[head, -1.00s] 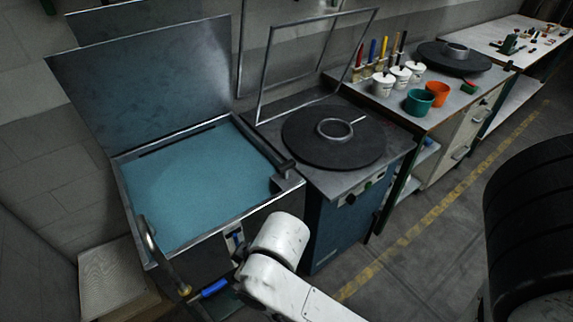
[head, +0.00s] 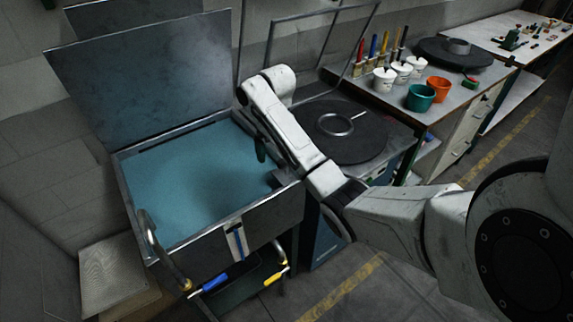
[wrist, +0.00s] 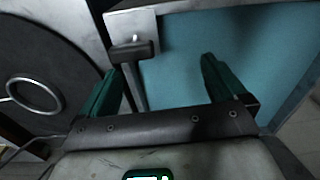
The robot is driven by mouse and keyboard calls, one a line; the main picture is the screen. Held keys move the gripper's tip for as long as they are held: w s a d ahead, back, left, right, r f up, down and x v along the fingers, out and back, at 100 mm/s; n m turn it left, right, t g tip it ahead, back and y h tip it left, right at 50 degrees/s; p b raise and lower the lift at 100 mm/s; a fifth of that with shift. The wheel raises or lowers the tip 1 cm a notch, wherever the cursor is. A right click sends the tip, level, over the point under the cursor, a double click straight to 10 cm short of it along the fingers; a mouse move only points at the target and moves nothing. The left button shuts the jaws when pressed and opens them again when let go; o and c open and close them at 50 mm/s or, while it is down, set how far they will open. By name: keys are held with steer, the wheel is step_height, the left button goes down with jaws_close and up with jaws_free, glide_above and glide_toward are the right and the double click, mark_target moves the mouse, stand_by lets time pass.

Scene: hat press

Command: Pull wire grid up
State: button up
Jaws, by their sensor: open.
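A metal tank (head: 270,223) with a raised lid (head: 145,70) holds a flat blue-green surface (head: 185,175). No wire grid can be clearly made out; whether one lies below that surface cannot be told. A dark T-shaped handle (wrist: 132,50) on a metal bar stands at the tank's edge in the wrist view. My gripper (head: 261,150) is over the right side of the tank, pointing down. In the wrist view its green fingers (wrist: 163,75) are spread and empty, with the handle beyond the left finger. My arm hides the tank's right rear corner in the head view.
A round black plate (head: 370,140) with a metal ring (head: 335,124) stands right of the tank. A curved metal pipe (head: 150,240) is at the tank's front left. A bench (head: 455,105) with cups and brushes is further right. The floor in front is clear.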

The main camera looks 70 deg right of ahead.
steer(key=shift+m+g, duration=0.3)
steer(key=s+d, duration=0.1)
steer(key=d, duration=0.1)
steer(key=s+d+r, duration=0.1)
steer(key=shift+s+d+r, duration=0.1)
steer(key=shift+s+d, duration=0.1)
steer(key=shift+d, duration=0.15)
steer(key=shift+w+a+f, duration=0.1)
steer(key=shift+a+f, duration=0.05)
steer(key=shift+f, duration=0.15)
step_height(320, 180, down, 10)
steer(key=shift+f+b, duration=0.15)
steer(key=shift+b, duration=0.55)
